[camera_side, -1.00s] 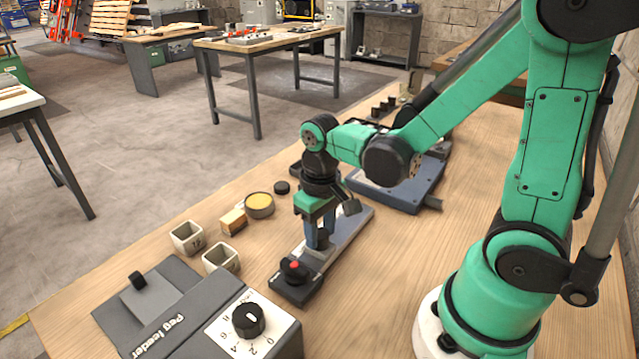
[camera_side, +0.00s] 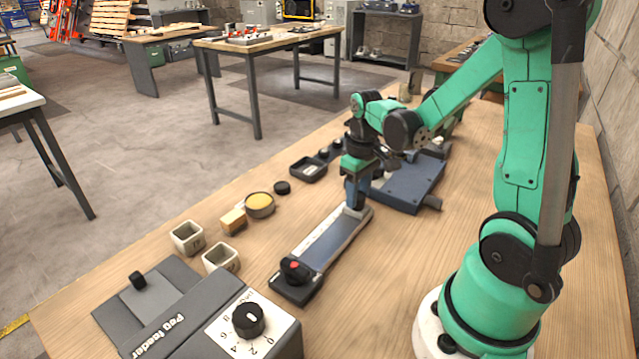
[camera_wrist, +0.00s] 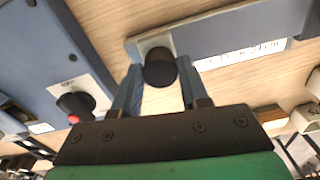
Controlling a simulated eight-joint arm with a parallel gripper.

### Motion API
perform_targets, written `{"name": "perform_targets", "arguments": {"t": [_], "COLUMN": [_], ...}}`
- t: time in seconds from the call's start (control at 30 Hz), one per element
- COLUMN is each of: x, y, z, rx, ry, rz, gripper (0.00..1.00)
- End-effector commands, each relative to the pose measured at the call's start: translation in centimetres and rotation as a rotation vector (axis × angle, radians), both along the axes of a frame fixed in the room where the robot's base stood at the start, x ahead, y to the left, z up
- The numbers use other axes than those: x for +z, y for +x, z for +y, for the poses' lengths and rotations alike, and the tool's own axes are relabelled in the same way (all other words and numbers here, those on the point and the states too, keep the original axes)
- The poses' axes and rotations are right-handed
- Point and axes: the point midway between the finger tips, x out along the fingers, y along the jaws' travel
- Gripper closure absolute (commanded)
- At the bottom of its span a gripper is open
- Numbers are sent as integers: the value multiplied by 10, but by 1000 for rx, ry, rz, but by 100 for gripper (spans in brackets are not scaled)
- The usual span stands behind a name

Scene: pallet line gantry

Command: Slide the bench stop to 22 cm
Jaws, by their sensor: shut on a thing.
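The bench stop's rail (camera_side: 325,243) is a long blue-grey strip with a light edge, lying on the wooden bench. A black block with a red mark (camera_side: 294,268) sits at its near end. My gripper (camera_side: 355,196) is upright at the rail's far end. In the wrist view, its two blue fingers are around a round black knob (camera_wrist: 160,68) on a light plate at the rail's end. The rail (camera_wrist: 235,32) runs right from there. A white scale label (camera_wrist: 240,54) beside it is partly legible near "24 cm"; the exact reading is unclear.
A blue fixture (camera_side: 412,185) with a lever stands close right of my gripper. A black tray (camera_side: 308,169), a yellow-topped round tin (camera_side: 260,204), a small wooden block (camera_side: 233,220) and two pale cups (camera_side: 187,238) lie left. The peg feeder (camera_side: 180,310) stands in front.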

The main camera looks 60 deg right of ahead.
Motion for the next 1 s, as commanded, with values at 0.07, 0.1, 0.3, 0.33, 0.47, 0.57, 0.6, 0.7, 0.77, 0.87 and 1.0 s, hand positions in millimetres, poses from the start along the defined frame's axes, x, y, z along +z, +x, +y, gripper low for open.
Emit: {"name": "perform_targets", "arguments": {"t": [0.07, 0.1, 0.3, 0.33, 0.47, 0.57, 0.6, 0.7, 0.77, 0.87, 1.0], "x": [0, 0, 0, 0, 0, 0, 0, 3, 7, 19, 36], "y": [1, 1, 1, 1, 1, 0, 0, 0, 0, 0, 0], "z": [-5, -5, -6, -5, -5, -4, -4, -4, -4, -4, -4], "rx": [-6, -7, -9, -9, -8, -7, -7, -7, -7, -7, -7], "ry": [-18, -19, -21, -21, -17, -16, -16, -15, -15, -15, -16], "rz": [-5, -5, -3, -3, -3, -2, -2, -1, -1, -1, -2], "gripper": [100, 100, 39, 30, 29, 29, 29, 29, 29, 29, 29]}}
